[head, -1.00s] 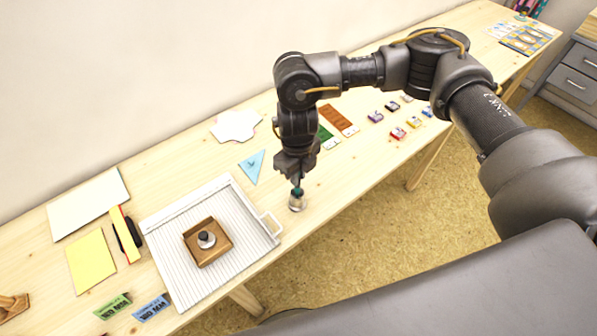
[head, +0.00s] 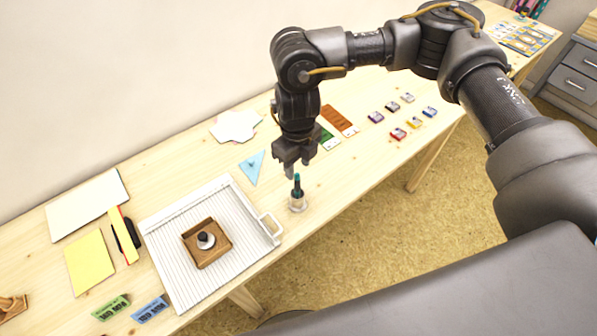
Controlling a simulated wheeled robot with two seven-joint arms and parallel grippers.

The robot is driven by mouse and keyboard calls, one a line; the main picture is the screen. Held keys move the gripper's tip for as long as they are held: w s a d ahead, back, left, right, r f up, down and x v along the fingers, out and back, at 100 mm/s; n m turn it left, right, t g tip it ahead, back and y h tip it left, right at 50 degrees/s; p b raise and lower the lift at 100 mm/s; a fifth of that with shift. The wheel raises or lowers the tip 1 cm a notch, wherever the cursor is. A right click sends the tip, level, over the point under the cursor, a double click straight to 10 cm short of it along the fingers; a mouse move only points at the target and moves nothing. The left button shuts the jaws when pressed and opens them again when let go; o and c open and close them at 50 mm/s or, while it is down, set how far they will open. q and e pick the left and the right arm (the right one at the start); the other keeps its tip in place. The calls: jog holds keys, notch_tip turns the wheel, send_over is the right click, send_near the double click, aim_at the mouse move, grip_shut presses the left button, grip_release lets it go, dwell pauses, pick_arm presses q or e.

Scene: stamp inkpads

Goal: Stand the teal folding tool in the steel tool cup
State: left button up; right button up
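The teal folding tool (head: 297,183) stands upright in the steel tool cup (head: 298,204) near the table's front edge. Its teal top and dark lower part show above the rim; its lower end is hidden in the cup. My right gripper (head: 303,172) is just above the tool, pointing down, with its fingers apart and nothing seen between them. It appears clear of the tool. My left gripper is not in view.
A white ridged tray (head: 165,240) with a handle lies left of the cup and holds a wooden box (head: 222,240). A blue triangle (head: 252,168) lies behind. Several small colored inkpads (head: 398,134) sit to the right. The tabletop (head: 345,175) right of the cup is clear.

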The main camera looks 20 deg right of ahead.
notch_tip(320, 180, up, 7)
jog(key=shift+f+b, duration=0.15)
jog(key=shift+b, duration=0.3)
jog(key=shift+f, duration=0.1)
dwell(0.7)
